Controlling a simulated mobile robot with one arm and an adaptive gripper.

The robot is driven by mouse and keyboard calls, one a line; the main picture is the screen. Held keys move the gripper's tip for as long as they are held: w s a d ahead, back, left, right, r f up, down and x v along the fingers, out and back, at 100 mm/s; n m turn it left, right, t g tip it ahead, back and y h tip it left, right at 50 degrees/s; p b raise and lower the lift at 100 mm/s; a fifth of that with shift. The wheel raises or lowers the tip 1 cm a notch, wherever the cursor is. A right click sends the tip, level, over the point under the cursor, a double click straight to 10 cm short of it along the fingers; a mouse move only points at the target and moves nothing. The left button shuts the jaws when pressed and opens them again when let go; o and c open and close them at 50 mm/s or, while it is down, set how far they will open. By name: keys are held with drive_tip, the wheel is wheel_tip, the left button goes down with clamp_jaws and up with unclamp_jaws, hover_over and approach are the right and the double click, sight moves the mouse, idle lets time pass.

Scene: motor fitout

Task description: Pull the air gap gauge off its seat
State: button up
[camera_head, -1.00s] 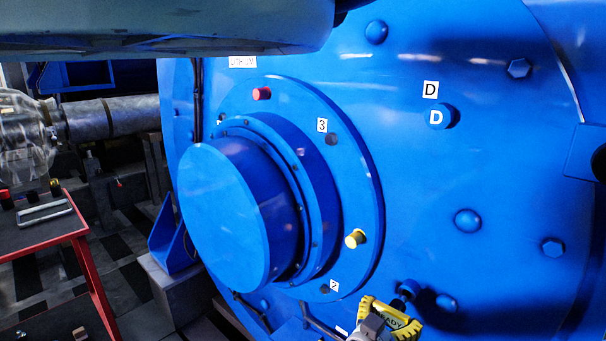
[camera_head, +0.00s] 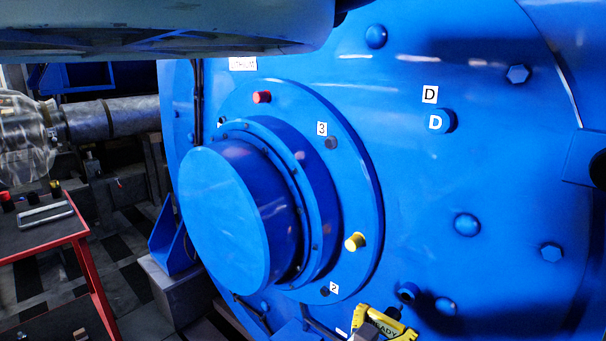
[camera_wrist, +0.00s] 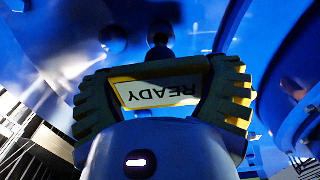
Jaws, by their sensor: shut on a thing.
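The air gap gauge (camera_head: 386,322) is at the bottom edge of the head view, a yellow body with a white READY label and a dark knob-like tip. In the wrist view the gauge (camera_wrist: 160,93) fills the middle, its label upside down between ribbed sides. My gripper (camera_wrist: 165,122) is shut on it; the exact finger contact is hard to make out. The gauge appears apart from its seat (camera_head: 408,291), a round blue fitting on the motor face above it. A round dark opening, likely this seat (camera_wrist: 112,40), shows upper left in the wrist view.
The large blue motor end (camera_head: 480,160) fills the right, with bolts and a protruding hub (camera_head: 222,220). A red-edged table (camera_head: 45,250) stands at left.

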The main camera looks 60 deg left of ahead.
drive_tip(key=shift+s, duration=0.1)
drive_tip(key=shift+s+d+r+p, duration=0.1)
drive_tip(key=shift+s+p, duration=0.25)
drive_tip(key=shift+s, duration=0.25)
drive_tip(key=v, duration=2)
drive_tip(key=shift+s+d+p, duration=0.25)
drive_tip(key=shift+p, duration=0.2)
drive_tip(key=shift+s, duration=0.1)
